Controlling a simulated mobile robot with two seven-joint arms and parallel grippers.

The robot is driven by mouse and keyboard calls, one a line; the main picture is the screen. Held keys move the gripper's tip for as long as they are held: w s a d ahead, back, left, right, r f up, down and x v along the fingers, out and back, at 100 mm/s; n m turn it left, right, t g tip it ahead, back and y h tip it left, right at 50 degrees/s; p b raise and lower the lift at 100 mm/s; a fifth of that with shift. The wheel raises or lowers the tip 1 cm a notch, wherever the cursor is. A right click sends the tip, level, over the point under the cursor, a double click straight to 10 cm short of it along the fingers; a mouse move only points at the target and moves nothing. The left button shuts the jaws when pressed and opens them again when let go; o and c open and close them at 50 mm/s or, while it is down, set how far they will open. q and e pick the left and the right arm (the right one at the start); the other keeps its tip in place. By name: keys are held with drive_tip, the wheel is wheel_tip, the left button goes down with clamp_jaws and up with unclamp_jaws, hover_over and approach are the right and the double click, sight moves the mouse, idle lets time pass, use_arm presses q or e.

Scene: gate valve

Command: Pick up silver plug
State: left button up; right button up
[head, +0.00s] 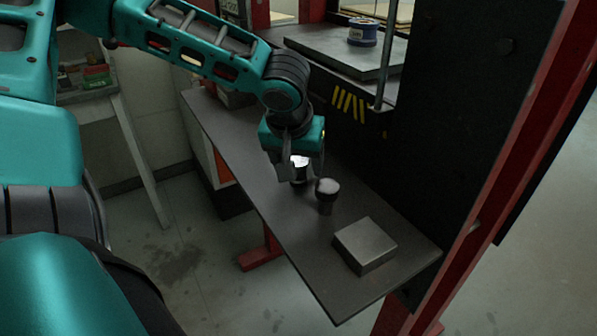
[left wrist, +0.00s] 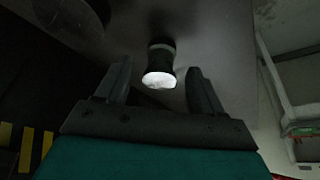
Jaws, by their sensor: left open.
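A plug with a bright silver top (head: 299,162) and a dark body stands on the dark bench plate (head: 250,178). My left gripper (head: 301,173) points down over this plug, its fingers on either side of it. In the left wrist view the plug (left wrist: 160,76) shows between the two spread fingertips, with a visible gap on each side. The left gripper is open. A second plug-like piece (head: 327,188), with a duller grey top and dark stem, stands just to the right and nearer. My right gripper is not in view.
A square grey metal block (head: 365,244) lies near the bench plate's front end. A dark press frame with red posts (head: 500,170) borders the bench on the right. A blue spool-like can (head: 362,32) stands on a raised metal plate (head: 335,48) behind.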

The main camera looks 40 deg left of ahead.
use_arm(q)
drive_tip(key=shift+x, duration=1.1)
drive_tip(key=shift+c, duration=0.5)
clamp_jaws()
